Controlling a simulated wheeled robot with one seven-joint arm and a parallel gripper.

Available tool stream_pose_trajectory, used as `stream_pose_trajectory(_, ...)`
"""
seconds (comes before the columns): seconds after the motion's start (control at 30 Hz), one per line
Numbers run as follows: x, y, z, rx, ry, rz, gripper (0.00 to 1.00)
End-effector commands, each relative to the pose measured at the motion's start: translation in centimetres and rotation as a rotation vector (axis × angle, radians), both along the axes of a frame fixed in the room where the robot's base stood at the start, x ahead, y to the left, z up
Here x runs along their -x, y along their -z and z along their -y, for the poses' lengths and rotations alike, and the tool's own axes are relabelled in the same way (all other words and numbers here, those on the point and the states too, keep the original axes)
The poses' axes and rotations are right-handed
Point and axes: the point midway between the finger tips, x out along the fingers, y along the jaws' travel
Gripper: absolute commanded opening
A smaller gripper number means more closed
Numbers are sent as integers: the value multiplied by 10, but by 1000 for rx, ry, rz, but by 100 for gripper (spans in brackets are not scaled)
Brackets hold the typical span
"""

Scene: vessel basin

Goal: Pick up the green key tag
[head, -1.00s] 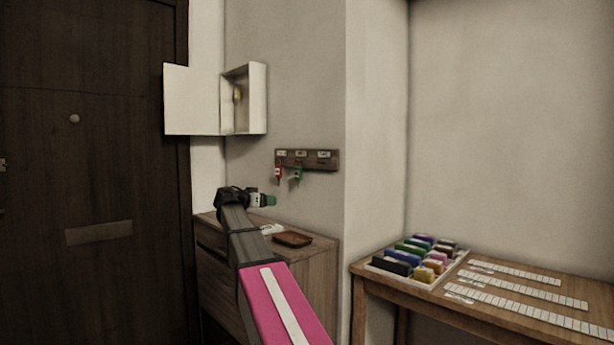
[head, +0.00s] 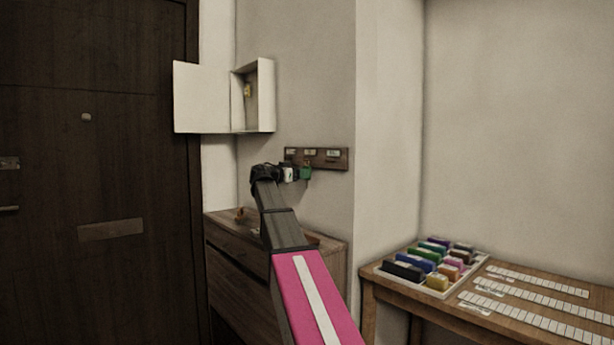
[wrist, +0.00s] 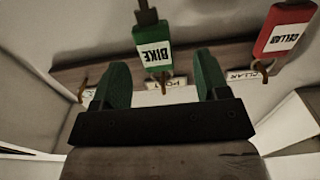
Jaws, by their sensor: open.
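The green key tag (wrist: 153,50), labelled BIKE, hangs in the wrist view, where its lettering shows upside down. My gripper (wrist: 163,72) is open, with one green finger on each side of the tag's lower part in the picture and gaps on both sides. I cannot tell whether the tag is fully between the fingers in depth. In the head view the green tag (head: 306,173) shows at my gripper's tip, below the wooden key rack (head: 340,158). A red tag (wrist: 284,30), labelled CELLAR, hangs to the right in the wrist view; my gripper hides it in the head view.
An open white wall cabinet (head: 266,95) with a yellowish item inside is at upper left. A wooden dresser (head: 232,249) stands below my arm. At right, a table (head: 390,286) holds a tray of coloured blocks and white strips. A wall corner juts out right of the rack.

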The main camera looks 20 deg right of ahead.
Motion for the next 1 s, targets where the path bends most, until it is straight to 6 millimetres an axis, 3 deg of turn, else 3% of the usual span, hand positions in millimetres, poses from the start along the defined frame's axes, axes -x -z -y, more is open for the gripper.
stream_pose_trajectory(0.3,-11,1,41,0,0,0,68)
stream_pose_trajectory(0.53,-11,1,43,0,0,0,68)
stream_pose_trajectory(0.57,-11,1,43,0,0,0,65)
stream_pose_trajectory(0.7,-11,1,43,0,0,0,19)
stream_pose_trajectory(0.73,-11,1,43,0,0,0,15)
stream_pose_trajectory(1.0,-11,1,43,0,0,0,15)
